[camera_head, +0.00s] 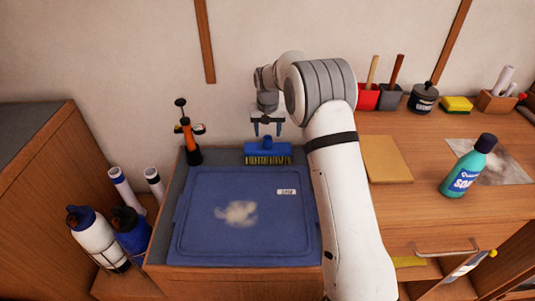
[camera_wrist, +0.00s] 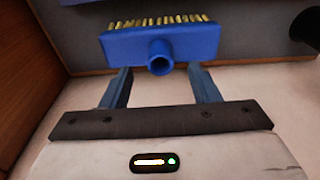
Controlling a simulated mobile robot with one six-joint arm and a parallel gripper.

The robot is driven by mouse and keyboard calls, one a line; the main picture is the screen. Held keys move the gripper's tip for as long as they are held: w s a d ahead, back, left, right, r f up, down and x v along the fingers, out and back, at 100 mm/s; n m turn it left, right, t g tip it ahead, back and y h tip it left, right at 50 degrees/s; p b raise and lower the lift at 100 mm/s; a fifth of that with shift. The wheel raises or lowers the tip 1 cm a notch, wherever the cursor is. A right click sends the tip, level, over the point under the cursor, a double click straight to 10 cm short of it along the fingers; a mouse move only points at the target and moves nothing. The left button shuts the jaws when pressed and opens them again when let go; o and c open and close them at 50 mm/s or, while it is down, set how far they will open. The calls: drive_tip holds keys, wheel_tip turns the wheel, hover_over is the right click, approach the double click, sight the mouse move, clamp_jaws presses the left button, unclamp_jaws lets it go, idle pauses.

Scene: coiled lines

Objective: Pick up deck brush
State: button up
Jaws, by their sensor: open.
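The deck brush (camera_head: 267,150) is a blue block with a short round socket on top and yellowish bristles below. It stands at the back of the grey surface, behind the blue lid. My gripper (camera_head: 266,122) is above it, pointing down, with its two fingers apart and nothing between them. In the wrist view the brush (camera_wrist: 188,42) lies just beyond the fingertips of my gripper (camera_wrist: 162,75). Its socket faces the camera, centred between the fingers. I cannot tell whether the fingertips touch the block.
A blue lid (camera_head: 200,240) with a pale smudge lies in front of the brush. A black and orange sprayer (camera_head: 188,140) stands close to its left. A tan board (camera_head: 386,160) and a teal soap bottle (camera_head: 467,170) are on the wooden counter at right. The wall is close behind.

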sight(268, 138)
drive_tip(key=f, duration=0.2)
drive_tip(key=w+f, duration=0.1)
drive_tip(key=f, duration=0.2)
drive_tip(key=shift+c, duration=0.4)
clamp_jaws()
drive_tip(key=shift+r, duration=0.1)
